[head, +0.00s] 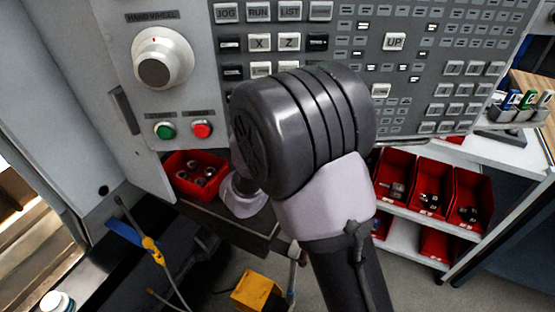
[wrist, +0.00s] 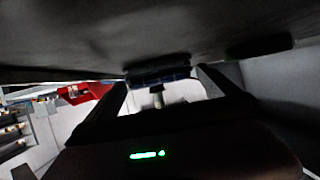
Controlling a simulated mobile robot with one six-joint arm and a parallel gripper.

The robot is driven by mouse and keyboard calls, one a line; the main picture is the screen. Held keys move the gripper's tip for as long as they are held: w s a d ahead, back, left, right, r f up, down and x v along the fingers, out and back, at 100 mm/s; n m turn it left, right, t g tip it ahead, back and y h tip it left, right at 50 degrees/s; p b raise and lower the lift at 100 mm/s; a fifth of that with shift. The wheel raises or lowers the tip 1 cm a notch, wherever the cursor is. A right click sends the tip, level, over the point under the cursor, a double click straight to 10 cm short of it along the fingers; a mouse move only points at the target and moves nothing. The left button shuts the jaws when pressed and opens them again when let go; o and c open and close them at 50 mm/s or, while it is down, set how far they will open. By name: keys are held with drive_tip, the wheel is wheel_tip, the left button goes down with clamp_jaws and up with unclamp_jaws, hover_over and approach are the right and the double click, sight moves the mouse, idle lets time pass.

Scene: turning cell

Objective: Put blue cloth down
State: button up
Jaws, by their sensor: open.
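In the wrist view my gripper (wrist: 165,80) has its two dark fingers apart, close under a large dark surface. A dark bluish strip (wrist: 158,76) shows between the fingertips, near that surface. The view is too dark to tell whether it is the blue cloth or whether the fingers touch it. In the head view my arm hides my gripper. No blue cloth can be made out for certain there.
A red bin with round metal parts (head: 196,172) sits below the control panel (head: 270,42). Red bins (head: 430,188) fill a shelf at right. A blue strip (head: 127,234) lies by a yellow fitting (head: 151,246) at lower left. A yellow box (head: 256,290) stands low.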

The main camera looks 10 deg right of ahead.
drive_tip(key=p+v, duration=0.6)
drive_tip(key=v, duration=1.1)
drive_tip(key=shift+s+a+r, duration=0.1)
drive_tip(key=shift+s+r, duration=0.05)
